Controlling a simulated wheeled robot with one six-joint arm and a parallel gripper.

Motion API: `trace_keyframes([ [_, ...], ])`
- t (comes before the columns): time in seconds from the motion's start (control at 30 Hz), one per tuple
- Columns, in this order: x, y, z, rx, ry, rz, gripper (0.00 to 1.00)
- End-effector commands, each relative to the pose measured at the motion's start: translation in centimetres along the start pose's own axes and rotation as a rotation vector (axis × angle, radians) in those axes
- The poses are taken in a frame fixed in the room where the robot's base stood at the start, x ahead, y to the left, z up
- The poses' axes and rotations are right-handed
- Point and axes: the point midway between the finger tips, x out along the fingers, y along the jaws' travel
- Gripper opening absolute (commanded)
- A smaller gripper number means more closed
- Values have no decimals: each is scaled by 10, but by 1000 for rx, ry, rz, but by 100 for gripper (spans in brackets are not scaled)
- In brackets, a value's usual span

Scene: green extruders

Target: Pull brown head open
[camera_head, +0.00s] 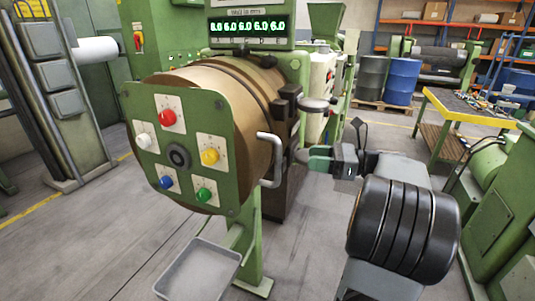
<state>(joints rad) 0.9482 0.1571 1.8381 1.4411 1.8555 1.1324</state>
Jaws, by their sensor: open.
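The brown head (252,112) is a large brown drum on the green machine, left of centre. Its green front plate (184,188) carries red, white, yellow, blue and green knobs. A bent metal handle (277,160) sticks out at the plate's right edge. A dark clamp (289,108) sits on the head's right side, behind the handle. My gripper (328,142) is open and empty, to the right of the handle and apart from it. Its fingers are small in this view. I see no clear gap between the head and the machine body behind it.
A grey tray (199,272) sits low below the head, by a green support leg. A yellow-edged workbench (466,118) stands at the right, with blue (403,76) and grey drums behind. Green machinery (498,200) is at the right edge. Floor is clear at lower left.

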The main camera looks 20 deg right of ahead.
Motion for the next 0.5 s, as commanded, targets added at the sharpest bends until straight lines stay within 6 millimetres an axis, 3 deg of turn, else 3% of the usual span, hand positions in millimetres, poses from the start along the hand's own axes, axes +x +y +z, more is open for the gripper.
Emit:
trace_keyframes([
  [0.3, 65, 2, 1, -2, 2, 8, 46],
  [0.5, 96, 2, 0, -3, 2, 7, 46],
])
